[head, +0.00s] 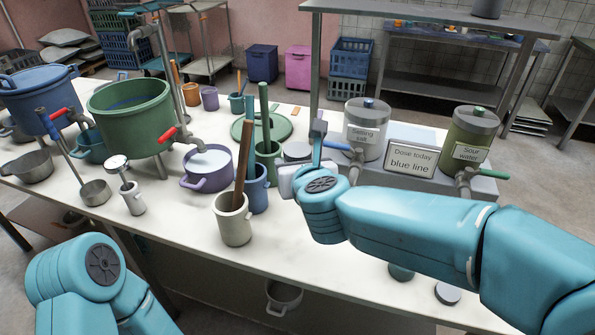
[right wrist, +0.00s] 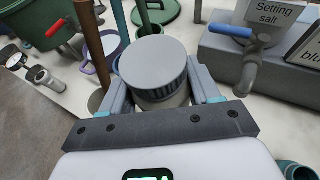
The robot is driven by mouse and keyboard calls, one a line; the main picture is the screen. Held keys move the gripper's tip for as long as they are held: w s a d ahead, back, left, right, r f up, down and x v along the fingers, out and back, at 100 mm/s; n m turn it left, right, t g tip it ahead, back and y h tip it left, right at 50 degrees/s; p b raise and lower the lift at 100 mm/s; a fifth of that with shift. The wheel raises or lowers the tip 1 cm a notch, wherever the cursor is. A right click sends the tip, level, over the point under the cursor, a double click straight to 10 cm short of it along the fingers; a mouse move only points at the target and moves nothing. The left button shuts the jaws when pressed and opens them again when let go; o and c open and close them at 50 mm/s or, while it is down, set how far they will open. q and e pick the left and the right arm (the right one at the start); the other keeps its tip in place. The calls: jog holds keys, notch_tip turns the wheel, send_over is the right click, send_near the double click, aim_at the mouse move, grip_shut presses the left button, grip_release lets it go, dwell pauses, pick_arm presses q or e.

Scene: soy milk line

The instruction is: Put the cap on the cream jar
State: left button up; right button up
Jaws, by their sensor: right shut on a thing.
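A round grey cap (right wrist: 155,62) with a ribbed edge lies between the fingers of my right gripper (right wrist: 160,92) in the right wrist view. My right gripper is shut on it. A cream jar body (right wrist: 165,101) shows directly under the cap's edge; I cannot tell whether the cap is fully seated. In the head view the grey cap (head: 297,150) shows just beyond my right gripper (head: 301,166); my wrist hides the jar there. My left arm shows at the lower left, but its gripper is out of view.
A cream mug with a brown paddle (head: 233,222) and a blue mug (head: 256,193) stand left of my right gripper. The setting salt tank (head: 366,140) and its tap are close on the right. The front of the table (head: 180,238) is clear.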

dwell(0.3)
jog(key=o, duration=0.3)
jog(key=c, duration=0.6)
jog(key=shift+o, duration=0.2)
jog(key=s+d+f+m+h+p, duration=0.1)
jog(key=s+d+f+p, duration=0.1)
jog(key=d+p, duration=0.3)
jog(key=s+d+f+m+h+p, duration=0.1)
jog(key=d+f+p, duration=0.4)
jog(key=d, duration=0.9)
jog(key=shift+s+d+h+p, duration=0.15)
jog(key=shift+s+h+p, duration=0.25)
jog(key=shift+s+p, duration=0.15)
jog(key=shift+w+f, duration=0.1)
